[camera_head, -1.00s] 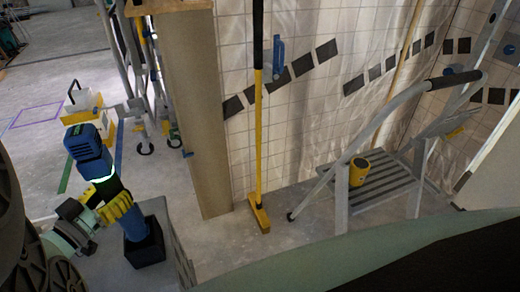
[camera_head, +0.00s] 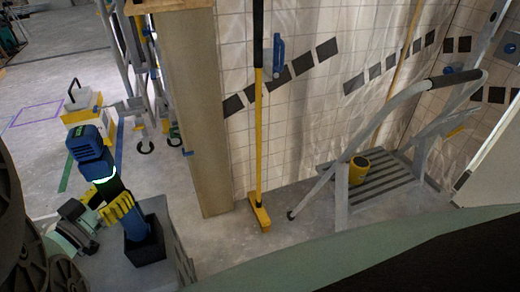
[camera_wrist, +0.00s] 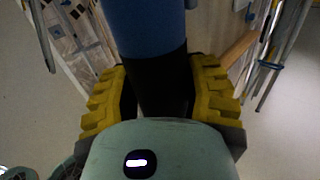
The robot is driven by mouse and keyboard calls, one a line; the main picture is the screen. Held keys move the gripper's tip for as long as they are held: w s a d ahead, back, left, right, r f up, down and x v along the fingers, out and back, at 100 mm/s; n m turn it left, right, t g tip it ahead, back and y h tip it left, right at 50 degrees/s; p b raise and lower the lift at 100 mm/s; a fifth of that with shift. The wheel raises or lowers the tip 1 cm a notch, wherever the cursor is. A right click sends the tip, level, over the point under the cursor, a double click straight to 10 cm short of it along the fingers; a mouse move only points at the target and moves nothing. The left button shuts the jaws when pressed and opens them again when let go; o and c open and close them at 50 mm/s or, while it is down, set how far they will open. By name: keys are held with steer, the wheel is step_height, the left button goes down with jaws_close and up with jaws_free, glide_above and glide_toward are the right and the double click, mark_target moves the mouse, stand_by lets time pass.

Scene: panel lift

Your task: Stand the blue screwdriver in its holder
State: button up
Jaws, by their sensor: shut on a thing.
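The blue screwdriver (camera_head: 88,146) is a thick power tool with a blue top, a glowing band, a black middle and a blue lower end. My gripper (camera_head: 121,209) comes from the left and its yellow fingers are shut on the tool. In the wrist view the fingers (camera_wrist: 163,95) lie on both sides of its black section, with the blue section (camera_wrist: 145,25) beyond. The tool leans, its top to the left. Its lower end goes into the opening of the black box-shaped holder (camera_head: 146,251); how deep is hidden.
The holder stands on a grey surface (camera_head: 172,250). A wooden post (camera_head: 195,110) is close on the right, with a yellow broom (camera_head: 258,150) and a step ladder (camera_head: 385,190) beyond. A yellow-and-white bucket (camera_head: 84,105) stands on the floor behind.

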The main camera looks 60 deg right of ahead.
steer(key=shift+f+b, duration=1.5)
steer(key=shift+f, duration=0.75)
stand_by(1.4)
steer(key=o, duration=1.2)
steer(key=shift+d, duration=0.15)
steer(key=shift+o, duration=1.1)
steer(key=shift+f, duration=0.15)
steer(key=shift+o, duration=1.2)
steer(key=shift+a, duration=0.25)
steer(key=shift+s+a, duration=0.2)
steer(key=shift+a, duration=1.15)
